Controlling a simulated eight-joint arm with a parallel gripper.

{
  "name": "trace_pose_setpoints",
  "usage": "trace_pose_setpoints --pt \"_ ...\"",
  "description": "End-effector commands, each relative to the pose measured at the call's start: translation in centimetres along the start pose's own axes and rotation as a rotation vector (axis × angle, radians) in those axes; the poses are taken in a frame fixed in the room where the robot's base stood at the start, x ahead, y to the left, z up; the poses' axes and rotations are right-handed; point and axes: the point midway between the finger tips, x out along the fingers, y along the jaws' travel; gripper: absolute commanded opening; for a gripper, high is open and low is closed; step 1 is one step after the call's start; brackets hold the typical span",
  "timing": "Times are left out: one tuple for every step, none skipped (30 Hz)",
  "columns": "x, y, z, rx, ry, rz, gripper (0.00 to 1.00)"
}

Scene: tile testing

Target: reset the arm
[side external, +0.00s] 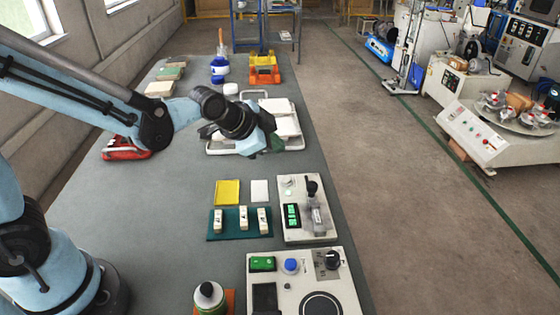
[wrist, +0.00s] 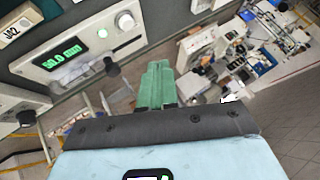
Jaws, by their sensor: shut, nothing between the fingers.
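My arm reaches from the left over the grey table (side external: 150,220). My gripper (side external: 276,143) is above the far half of the table, over a white tray (side external: 215,149) with white pieces. In the wrist view my gripper (wrist: 156,68) shows green fingers pressed together, shut and empty. It appears raised clear of the table and touches nothing that I can see.
Near the front stand two control boxes, one with a lever (side external: 305,222) and one with buttons (side external: 285,286). Left of them lie a teal rack (side external: 232,234) with white blocks, a yellow tile (side external: 227,192) and a bottle (side external: 209,297). Open table surrounds these.

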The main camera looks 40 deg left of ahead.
Motion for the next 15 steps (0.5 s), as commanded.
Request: trace_pose_setpoints --pt "-1.3 -0.1 0.6 -0.052 -0.014 0.000 0.00" --pt "-2.1 -0.2 0.8 -0.086 -0.021 0.000 0.00" --pt "-3.0 -0.2 1.3 -0.132 -0.032 0.001 0.00" --pt "-3.7 -0.1 1.6 -0.167 -0.041 0.001 0.00" --pt "-4.4 -0.1 2.0 -0.202 -0.049 0.001 0.00" --pt "-5.3 -0.1 2.5 -0.248 -0.059 0.000 0.00" --pt "-5.9 0.0 2.8 -0.283 -0.067 -0.001 0.00" --pt "-6.6 0.1 3.2 -0.317 -0.075 -0.001 0.00" --pt "-7.4 0.3 3.8 -0.363 -0.086 -0.003 0.00" --pt "-8.0 0.5 4.2 -0.398 -0.093 -0.005 0.00" --pt "-8.6 0.6 4.6 -0.433 -0.101 -0.006 0.00" --pt "-9.3 0.9 5.2 -0.478 -0.112 -0.009 0.00" --pt "-9.8 1.1 5.6 -0.512 -0.120 -0.011 0.00" --pt "-10.3 1.3 6.0 -0.544 -0.127 -0.013 0.00" --pt "-10.9 1.6 6.6 -0.585 -0.136 -0.016 0.00"
